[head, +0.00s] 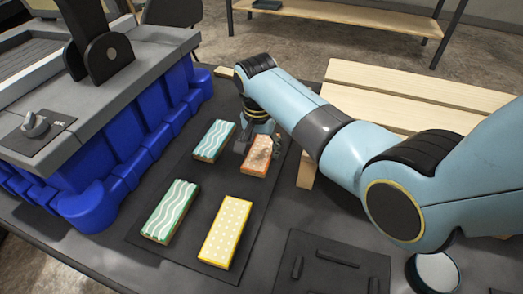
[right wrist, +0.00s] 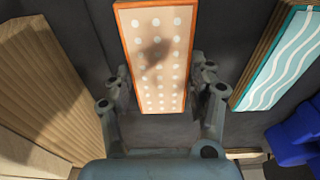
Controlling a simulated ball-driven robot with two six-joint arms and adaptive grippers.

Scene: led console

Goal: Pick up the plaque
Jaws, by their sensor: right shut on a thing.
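An orange plaque with pale dots (head: 256,158) is on the dark mat (head: 190,252). My right gripper (head: 262,140) is at its far end, partly hidden by my own arm. In the right wrist view the gripper's fingers (right wrist: 160,88) flank the orange plaque (right wrist: 156,50) and are shut on it. I cannot tell whether it is lifted off the mat. A teal wavy plaque (head: 214,140) lies just left of it. A green wavy plaque (head: 170,210) and a yellow dotted plaque (head: 225,232) lie nearer. My left gripper is not in view.
A grey and blue console (head: 110,140) with a knob (head: 35,124) and a black lever (head: 106,55) stands at the left. Light wooden boards (head: 400,92) lie at the right. A dark slotted panel (head: 335,268) and a round grey object (head: 437,272) are at front right.

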